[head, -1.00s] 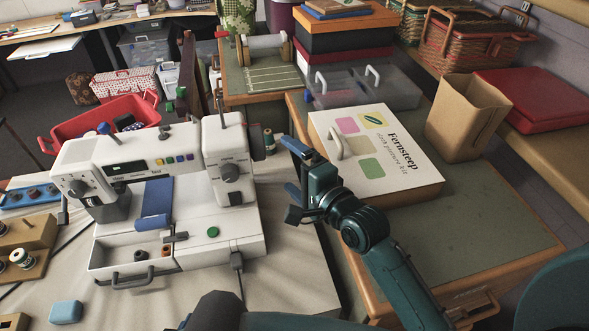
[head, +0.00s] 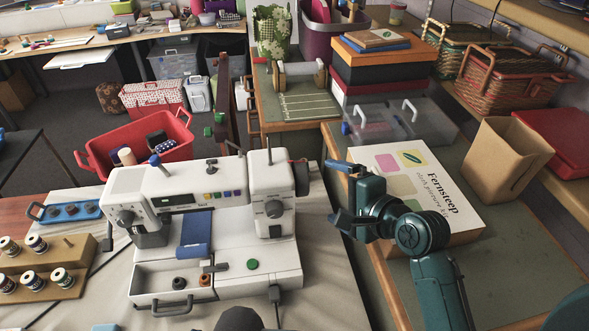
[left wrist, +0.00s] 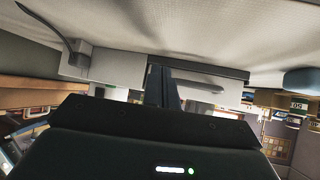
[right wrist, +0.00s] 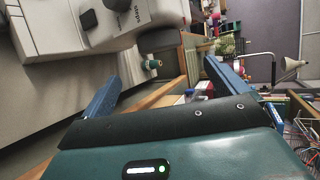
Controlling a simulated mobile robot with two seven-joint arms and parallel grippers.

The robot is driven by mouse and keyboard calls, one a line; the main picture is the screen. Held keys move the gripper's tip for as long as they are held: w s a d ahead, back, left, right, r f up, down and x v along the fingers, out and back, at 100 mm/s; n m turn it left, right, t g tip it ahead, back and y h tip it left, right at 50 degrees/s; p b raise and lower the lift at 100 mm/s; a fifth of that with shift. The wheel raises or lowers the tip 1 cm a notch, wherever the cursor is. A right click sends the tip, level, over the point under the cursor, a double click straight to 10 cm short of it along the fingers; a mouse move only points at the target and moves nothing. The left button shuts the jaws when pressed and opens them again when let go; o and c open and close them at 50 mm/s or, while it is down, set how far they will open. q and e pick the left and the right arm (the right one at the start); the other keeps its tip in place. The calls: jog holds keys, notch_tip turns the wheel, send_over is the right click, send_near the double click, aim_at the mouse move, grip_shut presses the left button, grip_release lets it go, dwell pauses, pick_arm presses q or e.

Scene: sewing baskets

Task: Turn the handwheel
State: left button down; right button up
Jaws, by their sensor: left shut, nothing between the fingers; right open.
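The white sewing machine (head: 215,225) stands on the cloth-covered table in the head view. Its dark handwheel (head: 300,177) is on the right end of the machine, seen nearly edge-on. My right gripper (head: 343,193) is open and empty, to the right of the handwheel and apart from it. In the right wrist view, the dark handwheel (right wrist: 160,40) is beyond the open blue fingers (right wrist: 165,80), partly cut by the machine body. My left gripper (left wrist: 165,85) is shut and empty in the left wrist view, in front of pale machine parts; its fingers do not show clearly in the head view.
A white Fernsteep kit box (head: 465,210) lies right behind my right gripper. A wooden spool rack (head: 40,275) and blue tray (head: 70,212) are left of the machine. A red basket (head: 180,140) is behind it. Clear boxes (head: 375,125) stand behind right.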

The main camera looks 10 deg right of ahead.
aim_at(303, 179)
pick_arm(q)
jog(key=shift+s+d, duration=0.35)
jog(key=shift+d, duration=0.1)
pick_arm(e)
jog(key=x, duration=1.1)
jog(key=shift+w+f, duration=0.2)
pick_arm(q)
jog(key=shift+a, duration=0.1)
pick_arm(e)
jog(key=shift+w+a+f, duration=0.2)
jog(key=shift+w+f, duration=0.1)
jog(key=shift+w, duration=0.2)
